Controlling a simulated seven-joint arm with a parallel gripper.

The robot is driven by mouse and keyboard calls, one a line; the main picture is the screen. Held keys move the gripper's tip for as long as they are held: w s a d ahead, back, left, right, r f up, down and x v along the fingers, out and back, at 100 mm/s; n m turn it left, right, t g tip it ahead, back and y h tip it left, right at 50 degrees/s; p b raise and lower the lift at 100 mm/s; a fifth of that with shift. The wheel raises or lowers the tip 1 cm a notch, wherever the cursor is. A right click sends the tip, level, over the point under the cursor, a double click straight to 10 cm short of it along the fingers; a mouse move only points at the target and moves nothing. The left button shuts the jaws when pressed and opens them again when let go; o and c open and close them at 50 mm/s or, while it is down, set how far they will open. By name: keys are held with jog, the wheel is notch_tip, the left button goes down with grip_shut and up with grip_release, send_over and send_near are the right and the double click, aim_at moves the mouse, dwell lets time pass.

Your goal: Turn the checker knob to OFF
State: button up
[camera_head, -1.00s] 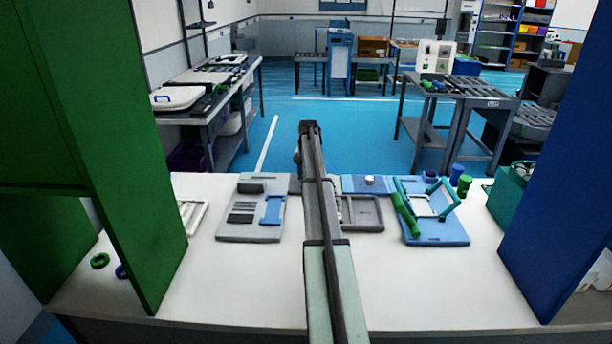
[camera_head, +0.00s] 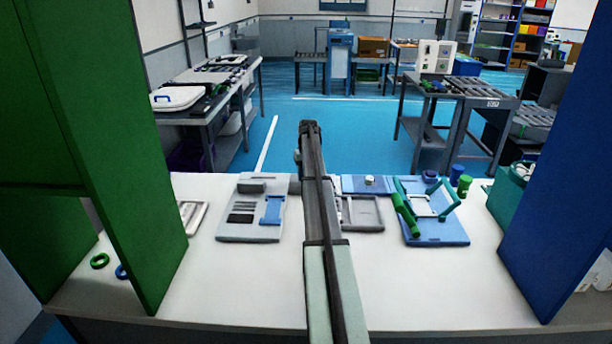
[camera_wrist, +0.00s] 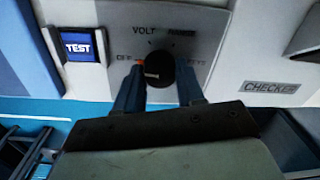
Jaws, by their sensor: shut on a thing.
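The checker knob (camera_wrist: 160,69) is a round black dial on a light grey panel (camera_wrist: 215,20) in the wrist view. An orange mark shows at its left, beside the printed word OFF; VOLT is printed above and other lettering, partly hidden, to the right. My gripper (camera_wrist: 158,85) has its two dark blue fingers on either side of the knob, shut on it. In the head view my arm (camera_head: 322,220) reaches forward over the table, hiding the knob and panel front there.
A blue TEST button (camera_wrist: 78,46) sits left of the knob, and a CHECKER label (camera_wrist: 270,87) lies right. On the white table (camera_head: 240,280) stand a grey board (camera_head: 238,225) left and a blue board with green handles (camera_head: 440,232) right. Green (camera_head: 110,150) and blue (camera_head: 565,170) panels flank the table.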

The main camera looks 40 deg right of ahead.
jog(key=o, duration=1)
jog(key=shift+o, duration=0.2)
notch_tip(320, 180, up, 14)
jog(key=shift+d, duration=0.25)
jog(key=shift+s+a+f, duration=0.1)
jog(key=shift+f, duration=0.05)
